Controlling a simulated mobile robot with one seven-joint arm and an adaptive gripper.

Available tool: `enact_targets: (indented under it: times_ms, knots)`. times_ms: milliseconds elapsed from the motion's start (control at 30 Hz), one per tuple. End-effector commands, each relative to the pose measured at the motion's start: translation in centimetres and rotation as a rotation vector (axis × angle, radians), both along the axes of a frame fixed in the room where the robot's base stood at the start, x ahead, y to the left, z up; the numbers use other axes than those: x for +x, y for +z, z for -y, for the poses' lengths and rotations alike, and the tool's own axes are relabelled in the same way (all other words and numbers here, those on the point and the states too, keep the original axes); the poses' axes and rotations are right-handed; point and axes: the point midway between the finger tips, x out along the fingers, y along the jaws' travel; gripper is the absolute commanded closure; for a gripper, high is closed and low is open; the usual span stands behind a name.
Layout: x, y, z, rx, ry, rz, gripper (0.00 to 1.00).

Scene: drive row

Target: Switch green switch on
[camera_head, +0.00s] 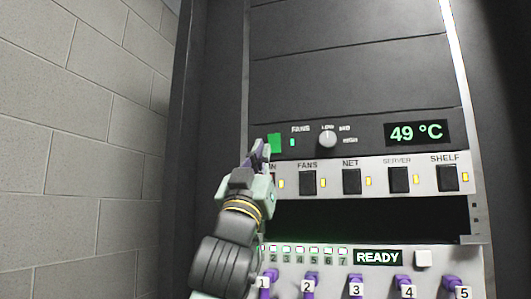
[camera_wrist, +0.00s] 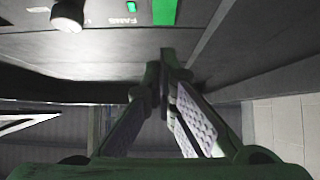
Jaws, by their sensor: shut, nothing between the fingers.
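The green switch (camera_head: 275,142) is a bright green rectangle at the left end of the dark fan panel. It also shows at the top of the wrist view (camera_wrist: 164,11). My gripper (camera_head: 262,151) is shut and empty, with its fingertips close to the lower left of the green switch in the head view. In the wrist view my gripper's fingertips (camera_wrist: 167,58) meet just below the green switch. I cannot tell whether they touch the panel. Which way the switch is set is not clear.
A small green light (camera_head: 292,142) and a round knob (camera_head: 327,139) sit right of the switch, then a 49 °C display (camera_head: 416,133). Below is a row of black rocker switches (camera_head: 352,181) with yellow lights; my gripper partly covers its left end. A rack post (camera_head: 190,120) stands left.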

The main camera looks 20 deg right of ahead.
Motion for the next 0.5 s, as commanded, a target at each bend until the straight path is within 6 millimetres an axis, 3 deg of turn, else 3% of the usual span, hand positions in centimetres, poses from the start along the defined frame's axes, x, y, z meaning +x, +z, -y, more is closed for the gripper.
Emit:
enact_targets:
  times_ms: [33, 200, 500]
  knots:
    - [-0.4, -1.9, -0.3, 0.001, -0.001, -0.004, 1.0]
    - [-2.1, -4.4, -1.5, 0.001, -0.001, -0.003, 1.0]
    - [-3.3, -5.9, -2.3, 0.001, -0.001, -0.004, 1.0]
